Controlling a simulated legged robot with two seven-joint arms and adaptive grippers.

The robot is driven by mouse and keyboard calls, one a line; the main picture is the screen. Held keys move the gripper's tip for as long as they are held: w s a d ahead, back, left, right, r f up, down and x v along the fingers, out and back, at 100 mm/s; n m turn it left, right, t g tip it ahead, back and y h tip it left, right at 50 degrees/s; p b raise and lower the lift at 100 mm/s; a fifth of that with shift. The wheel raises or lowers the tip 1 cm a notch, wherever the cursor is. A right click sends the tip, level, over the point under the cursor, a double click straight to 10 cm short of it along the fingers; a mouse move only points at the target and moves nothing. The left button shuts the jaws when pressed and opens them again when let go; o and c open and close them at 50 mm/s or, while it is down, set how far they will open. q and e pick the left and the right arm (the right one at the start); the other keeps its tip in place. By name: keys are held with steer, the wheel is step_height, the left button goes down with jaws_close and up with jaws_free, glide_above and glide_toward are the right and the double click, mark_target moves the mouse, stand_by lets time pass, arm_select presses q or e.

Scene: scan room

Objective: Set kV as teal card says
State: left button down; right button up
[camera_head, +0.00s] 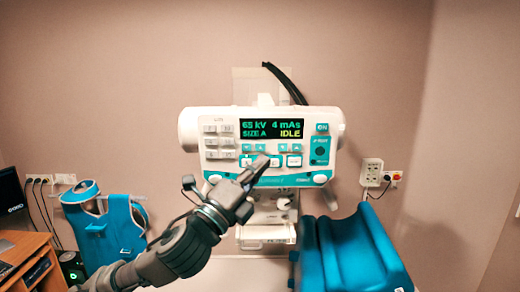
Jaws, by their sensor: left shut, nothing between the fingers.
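The X-ray unit's control panel (222,170) faces me, mounted on a white housing by the wall. Its display (272,128) reads 65 kV, 4 mAs, SIZE A and IDLE. Small teal buttons (290,147) sit in pairs under the display, with larger white buttons (294,161) below. My left gripper (261,162) is shut and empty. Its tips overlap the panel just below the left pair of teal buttons and hide part of it; I cannot tell whether they touch. I cannot make out a separate teal card. My right gripper is not in view.
Blue padded gear (105,232) stands at left beside a wooden desk (35,262) with a dark monitor. A large blue padded piece (350,250) stands at lower right. A wall outlet box (371,172) is right of the panel. Black cables run above the unit.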

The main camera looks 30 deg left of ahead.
mark_target(260, 147)
arm_select(q)
steer(key=w+a, duration=0.3)
steer(key=w, duration=0.3)
steer(key=shift+a+p, duration=0.35)
steer(key=shift+p, duration=0.05)
stand_by(1.1)
steer(key=shift+w+a+r+p, duration=0.15)
steer(key=shift+w+p, duration=0.1)
steer(key=shift+p, duration=0.15)
steer(key=shift+w+a, duration=0.2)
steer(key=shift+w, duration=0.2)
stand_by(0.7)
steer(key=shift+s, duration=0.1)
steer(key=shift+s+d, duration=0.4)
steer(key=shift+s, duration=0.25)
